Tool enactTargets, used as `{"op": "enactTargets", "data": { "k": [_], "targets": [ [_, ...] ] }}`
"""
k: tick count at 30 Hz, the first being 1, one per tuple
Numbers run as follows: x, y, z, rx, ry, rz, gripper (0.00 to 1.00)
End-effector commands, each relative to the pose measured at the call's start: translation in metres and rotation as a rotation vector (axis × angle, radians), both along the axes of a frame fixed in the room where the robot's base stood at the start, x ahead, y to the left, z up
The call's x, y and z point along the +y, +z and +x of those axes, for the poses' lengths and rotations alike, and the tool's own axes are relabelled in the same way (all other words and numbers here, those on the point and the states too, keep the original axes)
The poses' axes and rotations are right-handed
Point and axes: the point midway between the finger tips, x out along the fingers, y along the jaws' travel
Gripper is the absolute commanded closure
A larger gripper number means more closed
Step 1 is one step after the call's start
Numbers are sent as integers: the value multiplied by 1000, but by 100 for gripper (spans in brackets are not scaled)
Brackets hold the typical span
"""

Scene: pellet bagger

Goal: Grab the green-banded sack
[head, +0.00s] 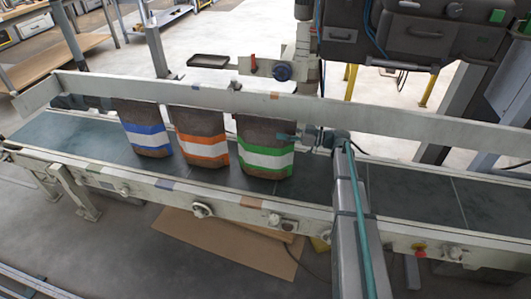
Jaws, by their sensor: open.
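The green-banded sack (265,158) is brown with a white panel between green stripes. It stands upright on the conveyor belt (60,143), at the right end of a row of three sacks. My arm reaches in from the bottom right, and my gripper (287,136) is at the sack's upper right side, overlapping its edge in the picture. The gripper is open. Its fingers are small and dark here, and I cannot tell whether they touch the sack.
An orange-banded sack (203,148) and a blue-banded sack (147,136) stand close on the left. A long pale rail (400,120) runs behind the sacks. The belt right of my arm is clear. A dark machine (420,35) stands at the back right.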

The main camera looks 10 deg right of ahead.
Motion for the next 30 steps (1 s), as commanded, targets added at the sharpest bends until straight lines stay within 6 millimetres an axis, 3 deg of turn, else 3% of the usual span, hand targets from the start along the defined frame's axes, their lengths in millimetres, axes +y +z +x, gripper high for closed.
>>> {"op": "enactTargets", "data": {
  "k": [5, 12, 20, 30],
  "targets": [
    [19, 0, 7, 0, 1, 0, 59],
    [20, 0, 7, 0, -1, 0, 59],
    [20, 0, 7, 0, -1, 0, 100],
    [20, 0, 7, 0, 0, -1, 100]
  ]
}}
